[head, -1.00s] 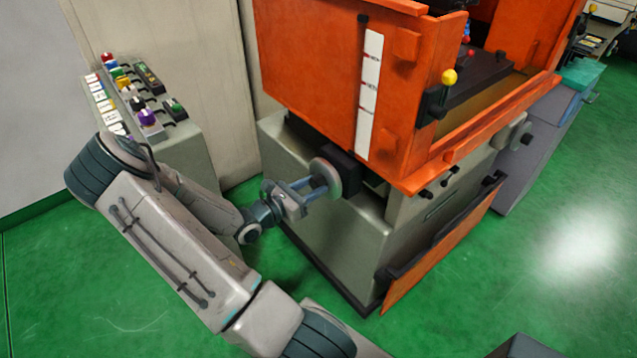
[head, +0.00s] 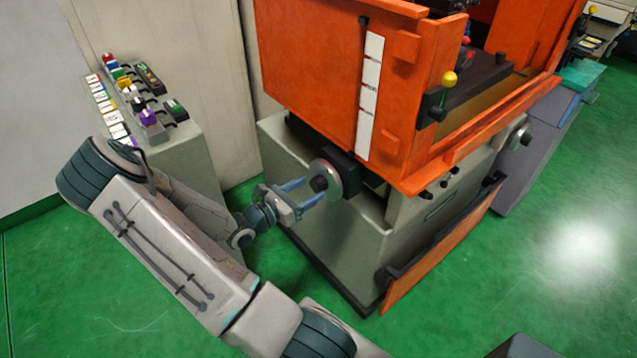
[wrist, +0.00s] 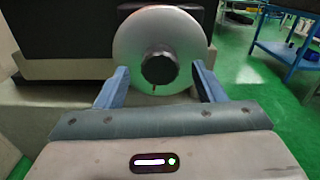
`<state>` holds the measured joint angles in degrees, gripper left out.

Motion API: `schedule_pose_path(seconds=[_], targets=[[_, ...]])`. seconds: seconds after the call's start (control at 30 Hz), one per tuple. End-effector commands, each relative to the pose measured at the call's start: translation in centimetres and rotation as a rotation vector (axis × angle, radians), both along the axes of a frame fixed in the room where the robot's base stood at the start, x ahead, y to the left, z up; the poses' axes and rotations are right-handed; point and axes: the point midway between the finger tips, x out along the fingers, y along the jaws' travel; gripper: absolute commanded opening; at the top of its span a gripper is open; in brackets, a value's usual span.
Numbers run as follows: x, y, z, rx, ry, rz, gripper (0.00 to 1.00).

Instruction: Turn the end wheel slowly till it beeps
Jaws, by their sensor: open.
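The end wheel (head: 326,179) is a grey disc with a black hub knob, on a black block at the left end of the orange machine. In the wrist view the wheel (wrist: 127,48) faces me, its black knob (wrist: 160,68) in the middle and a small dark mark below the knob. My gripper (head: 312,190) is open in front of the wheel. In the wrist view my gripper (wrist: 158,82) has its blue fingers apart, one on each side of the knob's line, with nothing between them. I cannot tell whether a fingertip touches the disc.
The orange machine tank (head: 310,70) overhangs the wheel. A grey control console (head: 180,150) with coloured knobs and switches stands at the left. An orange panel (head: 440,250) leans low at the machine's front. Green floor (head: 560,290) is clear at the right.

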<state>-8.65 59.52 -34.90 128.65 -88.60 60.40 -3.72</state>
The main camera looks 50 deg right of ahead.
Motion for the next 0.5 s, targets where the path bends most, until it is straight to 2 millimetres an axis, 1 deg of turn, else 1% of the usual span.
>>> schedule_pose_path(seconds=[0.5], targets=[[1.0, 4.1, 0.1, 0.001, 0.000, 0.002, 0.63]])
